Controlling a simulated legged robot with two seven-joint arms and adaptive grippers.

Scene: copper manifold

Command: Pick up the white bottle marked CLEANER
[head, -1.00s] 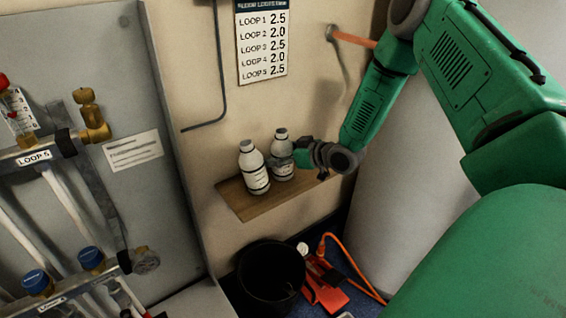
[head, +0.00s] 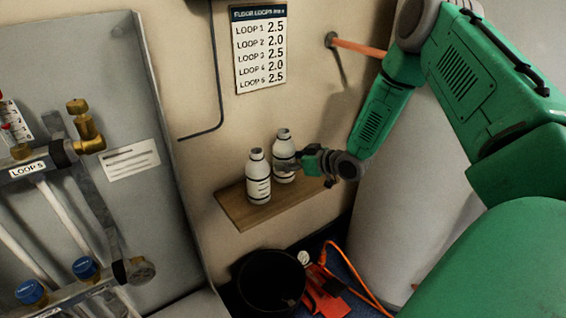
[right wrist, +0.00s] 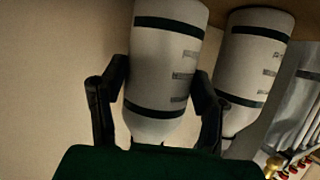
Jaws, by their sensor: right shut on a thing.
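My right gripper (head: 300,161) is shut on the back-right bottle (head: 283,153). In the right wrist view, the dark fingers (right wrist: 162,100) close around this bottle (right wrist: 165,65) from both sides. It looks roughly upright and perhaps slightly above the shelf. The print on both labels is too small or blurred to read. My left gripper is not in view.
The wooden shelf (head: 243,211) is fixed to the beige wall. A black bucket (head: 240,283) and an orange-red tool with a hose (head: 328,299) lie below. The pipe manifold (head: 60,155) is at left; a large pale cylinder (head: 400,190) is at right.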

